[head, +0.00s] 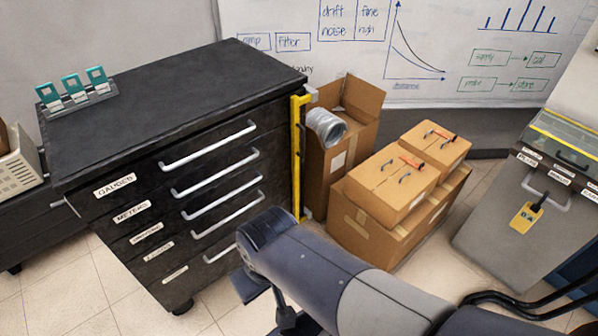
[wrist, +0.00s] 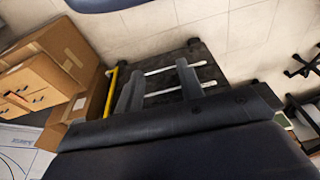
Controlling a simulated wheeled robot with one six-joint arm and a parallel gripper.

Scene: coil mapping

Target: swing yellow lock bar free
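The yellow lock bar (head: 297,160) stands upright along the right front edge of the black drawer cabinet (head: 110,160). In the wrist view the yellow lock bar (wrist: 111,92) lies just left of my fingers, apart from them. My gripper (head: 266,300) is low in front of the cabinet's lower drawers, with its fingers spread and nothing between them. In the wrist view my gripper (wrist: 160,86) shows two separated fingers with the drawer handles behind them. The lower end of the bar is close to my arm in the head view.
Several white drawer handles (head: 208,145) project from the cabinet front. Cardboard boxes (head: 395,180) and a silver duct coil (head: 326,128) stand right of the bar. A grey case (head: 515,225) is at the far right. Tiled floor (head: 70,285) is clear at the front left.

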